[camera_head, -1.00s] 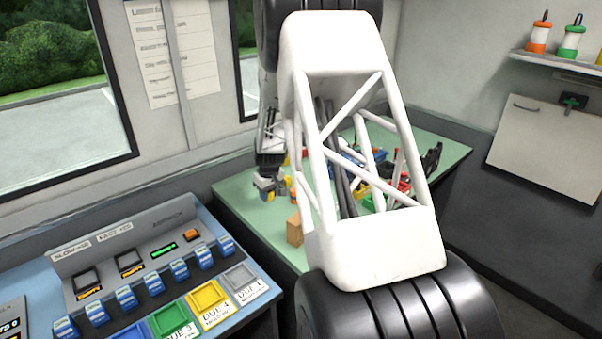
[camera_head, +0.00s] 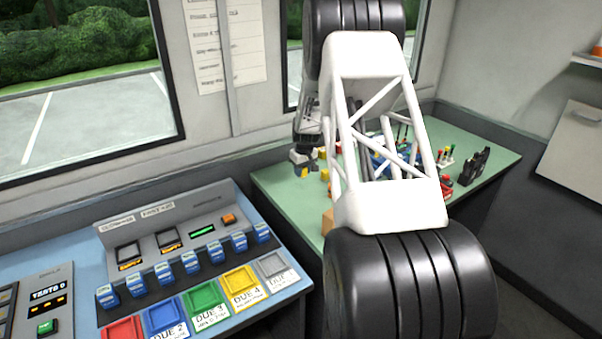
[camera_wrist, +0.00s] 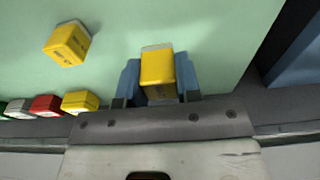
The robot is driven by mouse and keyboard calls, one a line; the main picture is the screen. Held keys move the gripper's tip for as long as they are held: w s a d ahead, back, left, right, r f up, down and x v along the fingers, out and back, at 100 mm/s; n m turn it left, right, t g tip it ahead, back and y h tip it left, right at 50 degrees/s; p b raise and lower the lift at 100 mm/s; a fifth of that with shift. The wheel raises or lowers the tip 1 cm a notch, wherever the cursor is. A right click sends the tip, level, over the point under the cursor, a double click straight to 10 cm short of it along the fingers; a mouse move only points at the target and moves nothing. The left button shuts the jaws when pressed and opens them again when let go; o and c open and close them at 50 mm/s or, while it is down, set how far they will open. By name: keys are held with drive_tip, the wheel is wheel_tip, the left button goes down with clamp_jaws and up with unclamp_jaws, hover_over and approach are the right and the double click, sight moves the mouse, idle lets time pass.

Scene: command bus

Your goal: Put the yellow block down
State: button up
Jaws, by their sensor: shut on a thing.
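My gripper (camera_wrist: 159,88) is shut on a yellow block (camera_wrist: 158,70) with a grey edge, held between its two blue-grey fingers in the wrist view. The pale green table top is beyond it; I cannot tell whether the block touches it. In the head view my gripper (camera_head: 302,158) is over the left part of the green table (camera_head: 285,190), with a small patch of the yellow block (camera_head: 303,171) showing. A second yellow block (camera_wrist: 68,43) stands apart on the table, up and left in the wrist view.
Another yellow block (camera_wrist: 80,101), a red block (camera_wrist: 45,105) and a white block (camera_wrist: 18,109) stand in a row at the wrist view's left. A dark blue object (camera_wrist: 295,55) is at its right. A console (camera_head: 190,270) with coloured trays stands front left; my arm hides much of the table.

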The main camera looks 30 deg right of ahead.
drive_tip(key=shift+w+d+f, duration=0.1)
drive_tip(key=shift+w+d, duration=0.2)
drive_tip(key=shift+w, duration=0.4)
drive_tip(key=shift+w+d+f, duration=0.1)
drive_tip(key=shift+w+d, duration=0.25)
drive_tip(key=shift+w, duration=0.3)
drive_tip(key=shift+w+d, duration=0.3)
drive_tip(key=shift+w, duration=0.4)
drive_tip(key=shift+f, duration=1.75)
drive_tip(key=shift+f, duration=0.1)
drive_tip(key=o, duration=0.9)
drive_tip(key=r, duration=0.4)
drive_tip(key=s+r, duration=0.1)
drive_tip(key=r, duration=0.7)
drive_tip(key=shift+s+r, duration=0.1)
drive_tip(key=shift+s, duration=0.2)
